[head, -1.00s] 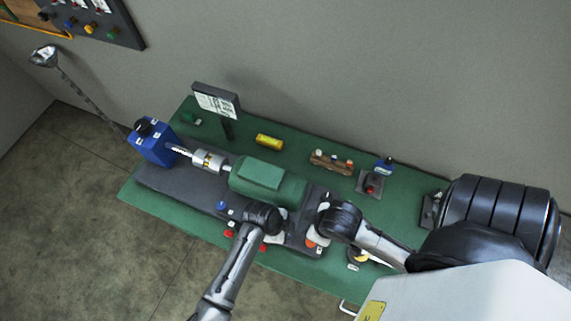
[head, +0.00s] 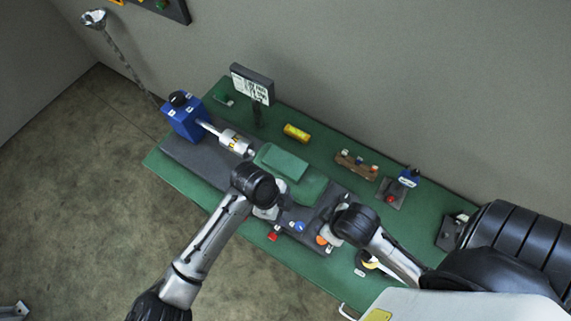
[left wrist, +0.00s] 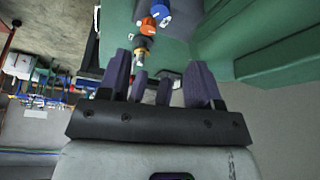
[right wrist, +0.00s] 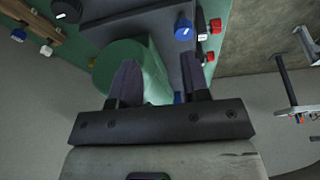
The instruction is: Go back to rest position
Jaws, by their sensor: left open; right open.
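My left gripper (head: 266,212) is in the head view at the near end of the green cylindrical machine body (head: 285,160), which my wrist partly covers. In the left wrist view its fingers (left wrist: 160,82) are apart with nothing held between them. My right gripper (head: 331,234) is at the right end of the grey machine base, partly hidden by its own wrist. In the right wrist view its fingers (right wrist: 160,80) are apart and empty, with the green cylinder (right wrist: 130,68) beyond them. Whether either gripper touches the machine cannot be told.
Red knobs (head: 272,236) line the near side. Open floor lies front left.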

